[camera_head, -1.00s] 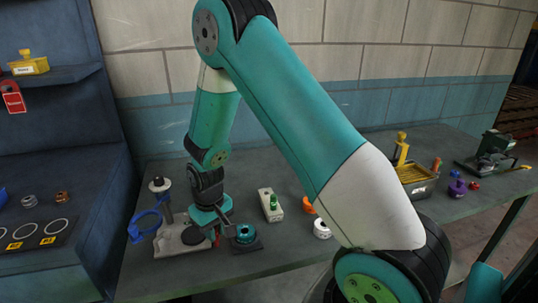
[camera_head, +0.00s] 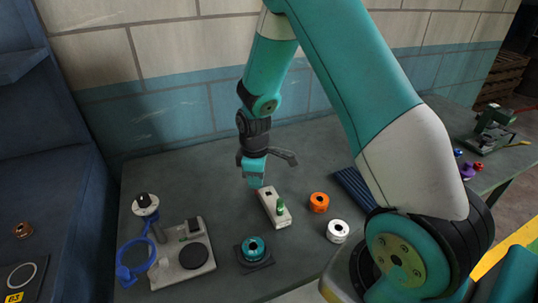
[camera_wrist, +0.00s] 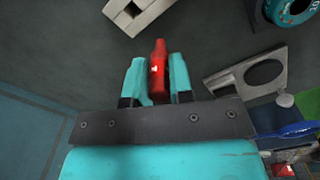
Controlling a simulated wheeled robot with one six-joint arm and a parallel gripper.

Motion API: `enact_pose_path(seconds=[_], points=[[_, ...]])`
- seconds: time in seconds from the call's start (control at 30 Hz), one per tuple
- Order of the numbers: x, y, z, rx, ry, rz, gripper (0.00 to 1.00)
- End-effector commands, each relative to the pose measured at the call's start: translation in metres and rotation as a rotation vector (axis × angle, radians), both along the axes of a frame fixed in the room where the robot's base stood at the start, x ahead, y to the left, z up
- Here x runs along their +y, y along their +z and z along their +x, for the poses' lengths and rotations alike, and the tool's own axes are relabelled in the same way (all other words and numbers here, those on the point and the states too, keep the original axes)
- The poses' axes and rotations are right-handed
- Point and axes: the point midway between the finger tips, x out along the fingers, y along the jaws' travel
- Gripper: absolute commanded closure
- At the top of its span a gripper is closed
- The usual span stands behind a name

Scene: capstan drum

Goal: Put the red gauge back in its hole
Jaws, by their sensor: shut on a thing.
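My gripper (camera_wrist: 155,80) is shut on the red gauge (camera_wrist: 157,66), which points out between the two teal fingers in the wrist view. In the head view my gripper (camera_head: 255,180) is above the table, just behind the pale block (camera_head: 274,212); the red gauge cannot be made out there. The block's end also shows at the top of the wrist view (camera_wrist: 138,14), apart from the red gauge's tip.
A teal ring (camera_head: 253,247) sits on a dark base in front. A grey stand (camera_head: 181,255) with a blue clamp (camera_head: 136,262) is at the left. An orange ring (camera_head: 319,202) and a white ring (camera_head: 338,231) lie right of the block. Table behind the block looks clear.

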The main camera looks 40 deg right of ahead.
Motion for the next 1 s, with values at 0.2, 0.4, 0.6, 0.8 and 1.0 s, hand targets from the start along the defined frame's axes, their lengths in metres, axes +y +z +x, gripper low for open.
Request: enact_pose_path(seconds=[0.2, 0.4, 0.6, 0.8, 1.0], points=[[-0.026, 0.027, -0.001, 0.000, 0.476, 0.000, 1.00], [-0.038, 0.035, -0.002, 0.000, 0.728, 0.000, 1.00], [-0.040, 0.033, -0.002, 0.000, 0.791, 0.000, 1.00], [-0.039, 0.022, -0.002, 0.001, 0.790, 0.000, 1.00], [-0.039, 0.008, -0.002, 0.001, 0.789, 0.000, 1.00]])
